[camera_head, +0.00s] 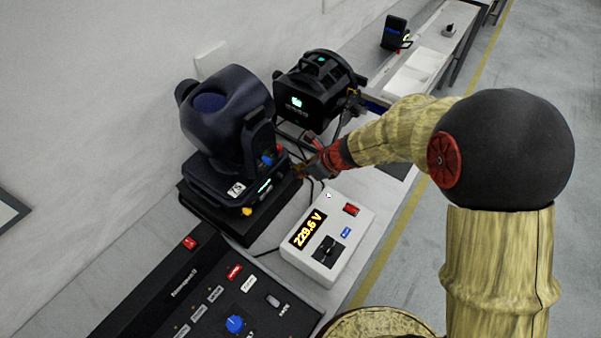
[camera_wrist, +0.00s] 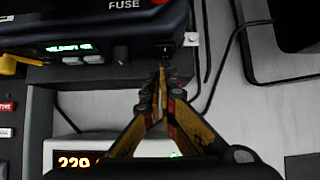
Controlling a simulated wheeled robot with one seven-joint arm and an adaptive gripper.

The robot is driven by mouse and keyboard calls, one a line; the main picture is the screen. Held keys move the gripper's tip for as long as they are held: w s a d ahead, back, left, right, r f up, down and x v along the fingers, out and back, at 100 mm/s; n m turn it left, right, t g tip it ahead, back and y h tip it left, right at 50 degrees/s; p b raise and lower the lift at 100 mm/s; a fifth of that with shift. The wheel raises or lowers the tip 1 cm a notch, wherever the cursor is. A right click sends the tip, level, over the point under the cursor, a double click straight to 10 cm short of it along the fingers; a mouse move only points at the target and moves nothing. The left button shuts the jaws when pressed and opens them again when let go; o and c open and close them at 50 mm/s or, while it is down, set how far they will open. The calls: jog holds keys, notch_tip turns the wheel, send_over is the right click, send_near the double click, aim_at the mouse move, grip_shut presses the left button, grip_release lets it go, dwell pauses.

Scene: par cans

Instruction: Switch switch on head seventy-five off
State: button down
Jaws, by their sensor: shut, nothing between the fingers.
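The dark blue moving head (camera_head: 225,120) stands on a black plinth, with a tag (camera_head: 236,189) that seems to read 75 on its base. In the wrist view its base (camera_wrist: 85,18) fills the upper left, with a lit display, grey buttons and the word FUSE. A small dark fitting (camera_wrist: 166,50) with a pale mark sits at the base's right end; it may be the switch, but I cannot read its position. My gripper (camera_wrist: 163,75) is shut and empty, its tips just below that fitting. Contact is unclear. In the head view my gripper (camera_head: 299,171) is at the base's right side.
A white meter box (camera_head: 350,225) reading 229.6 V stands in front, below my gripper. A black control desk (camera_head: 210,300) lies at the front left. A second black lamp (camera_head: 318,90) stands behind. Cables (camera_wrist: 210,70) run close to the right of my fingers.

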jog(key=shift+f, duration=0.15)
jog(key=b, duration=0.2)
jog(key=shift+w+a+f+y+b, duration=0.1)
jog(key=shift+f+y+b, duration=0.2)
jog(key=shift+b, duration=0.05)
jog(key=shift+w+a+t+b, duration=0.15)
jog(key=shift+t+b, duration=0.15)
jog(key=shift+b, duration=0.6)
jog(key=shift+r+p, duration=0.25)
jog(key=shift+p, duration=0.1)
jog(key=shift+r, duration=0.1)
jog(key=shift+r+p, duration=0.7)
jog(key=shift+p, duration=0.05)
